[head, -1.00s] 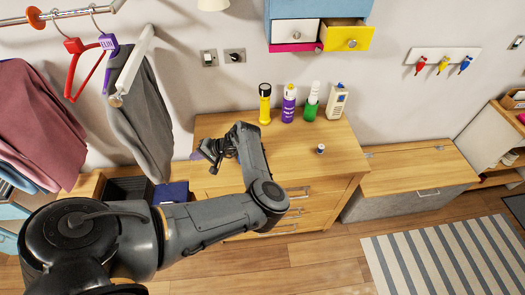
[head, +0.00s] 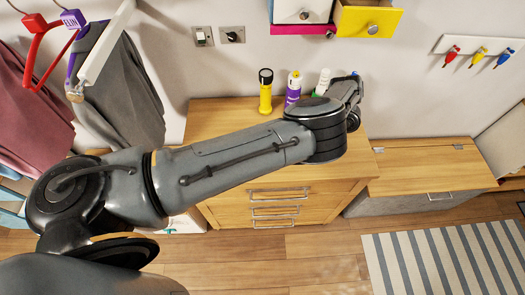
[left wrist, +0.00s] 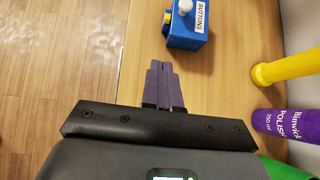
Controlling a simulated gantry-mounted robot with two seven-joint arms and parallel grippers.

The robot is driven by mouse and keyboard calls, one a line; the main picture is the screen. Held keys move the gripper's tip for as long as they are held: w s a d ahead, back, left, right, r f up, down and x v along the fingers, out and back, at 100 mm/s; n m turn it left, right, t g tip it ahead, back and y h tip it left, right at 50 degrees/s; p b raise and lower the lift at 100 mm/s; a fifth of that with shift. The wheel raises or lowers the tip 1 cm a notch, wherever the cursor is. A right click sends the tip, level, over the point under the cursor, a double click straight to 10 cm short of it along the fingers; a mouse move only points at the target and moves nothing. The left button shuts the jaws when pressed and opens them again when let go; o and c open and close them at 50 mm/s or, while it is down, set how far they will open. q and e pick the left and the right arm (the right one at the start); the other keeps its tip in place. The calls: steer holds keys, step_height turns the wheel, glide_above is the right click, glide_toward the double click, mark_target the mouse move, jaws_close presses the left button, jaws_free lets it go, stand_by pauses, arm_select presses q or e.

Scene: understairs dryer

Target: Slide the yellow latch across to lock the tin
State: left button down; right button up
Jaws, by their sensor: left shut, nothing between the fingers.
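My left gripper (left wrist: 161,66) has purple fingers, shut together and empty, pointing toward the tin with a gap in the picture. In the head view my left arm crosses the dresser; its fingers cannot be made out and the tin is not visible. My right gripper is not in view.
A yellow torch (head: 265,92), a purple polish can (head: 293,88) and a green-and-white bottle (head: 322,82) stand along the back of the dresser (head: 210,120). Yellow and purple items also show close on the right in the left wrist view. A wooden chest (head: 430,165) stands to the right.

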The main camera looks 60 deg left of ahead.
arm_select(q)
steer(key=shift+w+a+f, duration=0.15)
steer(key=shift+f, duration=0.3)
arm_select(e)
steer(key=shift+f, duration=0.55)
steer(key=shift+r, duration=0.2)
arm_select(q)
steer(key=p+x, duration=0.3)
steer(key=x, duration=0.6)
steer(key=shift+s+p, duration=0.25)
steer(key=shift+p, duration=0.15)
steer(key=s+p, duration=0.1)
steer(key=s+a+p, duration=0.1)
steer(key=shift+s+a+f, duration=0.15)
steer(key=shift+s+a, duration=0.1)
steer(key=shift+s, duration=0.05)
steer(key=shift+s+a+f, duration=0.15)
steer(key=shift+s+a, duration=0.2)
steer(key=shift+s, duration=0.25)
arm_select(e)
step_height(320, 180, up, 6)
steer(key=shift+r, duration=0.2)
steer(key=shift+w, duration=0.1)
